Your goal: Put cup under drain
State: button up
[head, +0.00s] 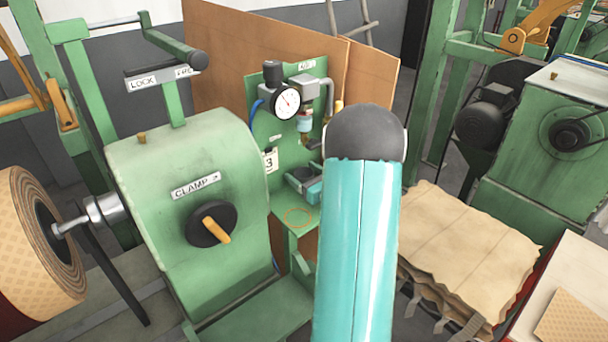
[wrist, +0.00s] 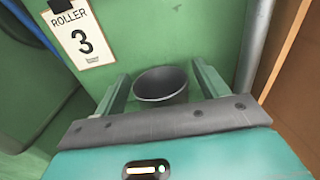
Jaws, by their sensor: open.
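A dark grey cup (wrist: 163,84) shows in the wrist view, with its round mouth facing up. My gripper (wrist: 160,80) is open, with one green finger on each side of the cup and a visible gap to each. The near, lower part of the cup is hidden behind the gripper's grey front bar. In the head view my gripper (head: 302,182) is in front of the green panel, partly behind my teal arm. The drain seems to be the lower end of the small filter bowl (head: 304,122) beside the gauge, above my gripper.
An orange ring (head: 298,217) marks the green shelf below my gripper. A round gauge (head: 286,102) and grey pipe sit on the green panel (head: 264,130). A "ROLLER 3" tag (wrist: 82,36) hangs there. The green clamp housing (head: 185,165) stands left; stacked brown sheets (head: 465,235) lie right.

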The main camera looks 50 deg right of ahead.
jog(key=s, duration=0.4)
jog(key=s+a, duration=0.1)
jog(key=s, duration=0.7)
jog(key=shift+a, duration=0.2)
